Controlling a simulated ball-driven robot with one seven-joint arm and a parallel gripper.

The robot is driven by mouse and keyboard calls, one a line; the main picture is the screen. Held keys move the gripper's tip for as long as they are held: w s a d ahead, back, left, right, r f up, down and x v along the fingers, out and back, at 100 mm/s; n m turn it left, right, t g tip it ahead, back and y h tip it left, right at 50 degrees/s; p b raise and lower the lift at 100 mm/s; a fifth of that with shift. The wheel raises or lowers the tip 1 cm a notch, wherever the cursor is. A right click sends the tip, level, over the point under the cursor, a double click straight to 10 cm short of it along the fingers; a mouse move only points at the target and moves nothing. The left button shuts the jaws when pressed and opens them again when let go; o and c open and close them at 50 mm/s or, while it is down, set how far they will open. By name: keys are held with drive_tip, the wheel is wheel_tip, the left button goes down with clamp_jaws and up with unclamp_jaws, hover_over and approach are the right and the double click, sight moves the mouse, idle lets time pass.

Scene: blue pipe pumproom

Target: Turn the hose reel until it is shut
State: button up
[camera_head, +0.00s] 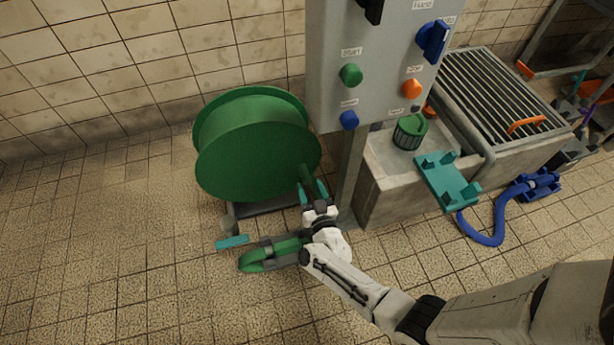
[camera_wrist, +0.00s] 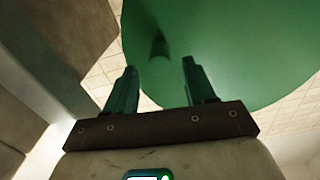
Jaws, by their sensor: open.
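The hose reel (camera_head: 245,150) is a large green drum standing on the floor beside the control cabinet. A green handle (camera_head: 306,174) sticks out from the right of its face. My gripper (camera_head: 313,190) is at this handle, with its teal fingers open. In the wrist view the reel's green face (camera_wrist: 235,50) fills the top, and the handle (camera_wrist: 158,47) shows between and beyond the fingertips of my gripper (camera_wrist: 160,75). The fingers are apart, and I cannot tell if either one touches the handle.
A grey control cabinet (camera_head: 375,60) with buttons stands right of the reel on a post. A stone trough with a metal grate (camera_head: 500,90) is behind it. The left floor is clear.

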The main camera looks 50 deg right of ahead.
sight(305, 174)
drive_tip(key=b+x, duration=0.2)
drive_tip(key=x, duration=0.4)
drive_tip(key=shift+d, duration=0.1)
clamp_jaws()
idle(0.4)
